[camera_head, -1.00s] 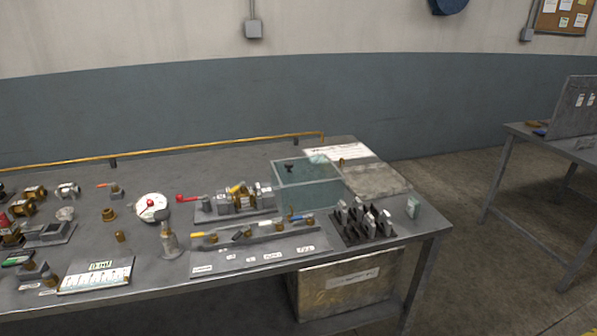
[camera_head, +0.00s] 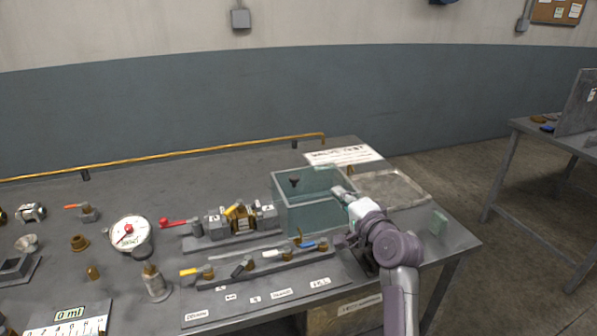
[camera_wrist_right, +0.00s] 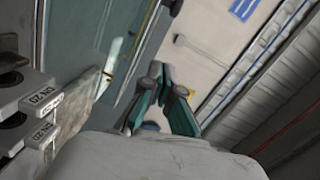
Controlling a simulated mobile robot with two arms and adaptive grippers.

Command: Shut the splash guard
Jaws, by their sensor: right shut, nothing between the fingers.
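The splash guard (camera_head: 308,216) is a clear teal box-like shield standing on the bench, right of the valve assembly (camera_head: 238,222). Its top looks open, and a small dark knob (camera_head: 295,183) shows within its outline. My right gripper (camera_head: 340,191) is shut and empty. Its tips are by the guard's right side; whether they touch it I cannot tell. In the right wrist view the closed green fingertips (camera_wrist_right: 162,72) are close to a dark-edged clear panel. My left gripper is not in view.
A row of small coloured-handle valves (camera_head: 270,254) lies in front of the guard. A paper sheet (camera_head: 343,156) and a flat tray (camera_head: 392,188) lie behind and to the right. A gauge (camera_head: 130,236) stands at left. A brass pipe (camera_head: 200,157) runs along the back.

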